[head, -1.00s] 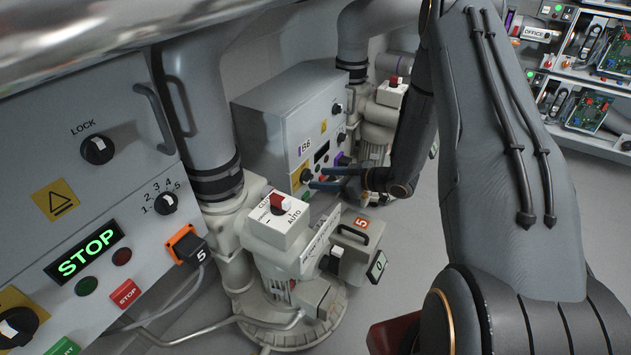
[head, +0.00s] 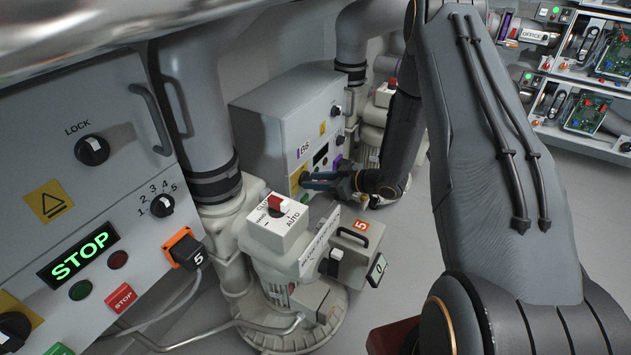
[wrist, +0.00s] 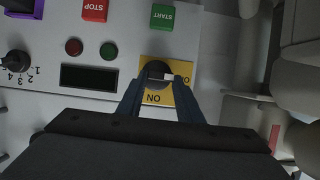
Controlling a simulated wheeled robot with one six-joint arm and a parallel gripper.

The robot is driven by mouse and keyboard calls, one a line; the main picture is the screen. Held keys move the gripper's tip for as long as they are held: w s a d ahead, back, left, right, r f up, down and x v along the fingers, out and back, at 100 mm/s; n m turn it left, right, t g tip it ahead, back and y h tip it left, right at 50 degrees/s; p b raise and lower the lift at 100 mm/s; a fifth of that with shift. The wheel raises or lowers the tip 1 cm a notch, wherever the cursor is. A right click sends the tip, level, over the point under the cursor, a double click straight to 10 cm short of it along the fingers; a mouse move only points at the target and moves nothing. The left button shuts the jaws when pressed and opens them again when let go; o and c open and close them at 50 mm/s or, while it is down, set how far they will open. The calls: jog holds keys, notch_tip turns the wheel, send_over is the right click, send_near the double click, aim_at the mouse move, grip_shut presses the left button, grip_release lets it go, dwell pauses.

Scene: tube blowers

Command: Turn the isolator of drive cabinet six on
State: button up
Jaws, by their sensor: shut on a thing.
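Drive cabinet six (head: 262,137) is the grey box labelled B6 in the middle distance of the head view. Its isolator is a dark round knob (wrist: 156,72) with a white mark, on a yellow plate (wrist: 182,96) with ON lettering. In the wrist view the panel appears upside down and the white mark points right. My gripper (wrist: 160,77) is shut on the knob, one blue finger on each side. In the head view my gripper (head: 311,182) is against the cabinet front and covers most of the knob.
In the wrist view, a dark blank display (wrist: 89,77), a green START button (wrist: 164,17) and a red STOP button (wrist: 95,10) lie near the isolator. Cabinet five (head: 60,150) is at the left, and a blower (head: 277,220) stands between the cabinets.

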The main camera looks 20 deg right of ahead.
jog(key=shift+r, duration=0.1)
jog(key=shift+w+d+m+g+y+p, duration=0.2)
jog(key=shift+m+g+y+p, duration=0.4)
jog(key=shift+m+p, duration=0.5)
jog(key=m, duration=0.1)
jog(key=m+y, duration=0.2)
jog(key=shift+w+d+g, duration=0.25)
jog(key=shift+g, duration=0.15)
jog(key=m+b, duration=0.1)
jog(key=m+y+b, duration=0.1)
jog(key=m, duration=0.1)
jog(key=f+m+y, duration=0.1)
jog(key=shift+w+d+g+b, duration=0.2)
jog(key=shift+w+g+b, duration=0.05)
jog(key=shift+g+b, duration=0.15)
jog(key=shift+w+d+f+m+y+b, duration=0.1)
jog(key=shift+m+y+b, duration=1)
jog(key=shift+m, duration=1)
jog(key=o, duration=1)
jog(key=shift+o, duration=0.2)
jog(key=shift+d, duration=0.1)
